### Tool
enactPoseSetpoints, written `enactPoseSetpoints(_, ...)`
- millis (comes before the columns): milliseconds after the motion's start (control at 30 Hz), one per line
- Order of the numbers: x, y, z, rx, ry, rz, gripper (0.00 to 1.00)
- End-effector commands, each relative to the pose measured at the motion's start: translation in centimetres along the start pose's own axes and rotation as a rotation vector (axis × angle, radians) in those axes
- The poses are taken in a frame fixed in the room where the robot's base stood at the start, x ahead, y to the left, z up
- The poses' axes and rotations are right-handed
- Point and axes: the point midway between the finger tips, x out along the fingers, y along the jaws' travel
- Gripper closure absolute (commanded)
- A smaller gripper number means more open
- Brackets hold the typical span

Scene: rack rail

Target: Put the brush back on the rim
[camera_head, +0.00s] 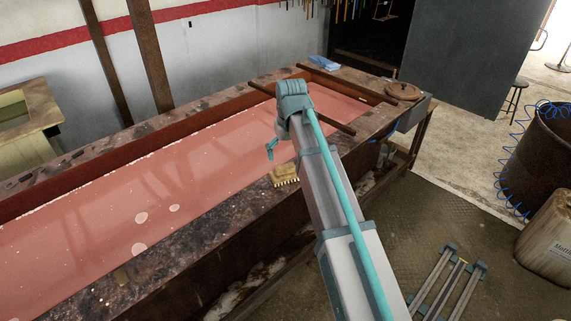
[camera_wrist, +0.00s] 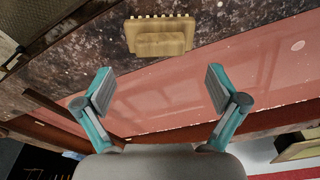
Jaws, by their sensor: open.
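The yellow brush (camera_head: 285,173) lies on the near rim (camera_head: 215,227) of the long tank, close to the rim's inner edge beside the pink liquid. In the wrist view the brush (camera_wrist: 160,37) is at the top centre, its row of bristles toward the top and its block toward the liquid. My gripper (camera_head: 272,149) is over the liquid, just beyond the brush in the head view. In the wrist view my gripper (camera_wrist: 160,85) is open and empty, its two fingers spread wide and apart from the brush.
Pink liquid (camera_head: 110,205) fills the tank. A bar (camera_head: 332,121) crosses the tank near its far end. A round brown lid (camera_head: 403,91) and a blue cloth (camera_head: 319,63) lie on the far-end rim. A barrel (camera_head: 552,150) stands at right.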

Motion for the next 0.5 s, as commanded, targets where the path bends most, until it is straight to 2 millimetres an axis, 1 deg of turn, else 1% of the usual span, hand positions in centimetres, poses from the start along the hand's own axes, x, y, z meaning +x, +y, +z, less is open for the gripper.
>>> enactPoseSetpoints(33,-0.8,0.0,-0.1,0.0,0.002,0.0,0.05)
enactPoseSetpoints(200,-3.3,0.0,-0.1,0.0,0.001,0.0,0.05)
enactPoseSetpoints(333,-4.5,0.0,-0.1,0.0,0.0,0.0,0.05)
enactPoseSetpoints(500,-5.0,0.0,0.0,0.0,-0.001,0.0,0.05)
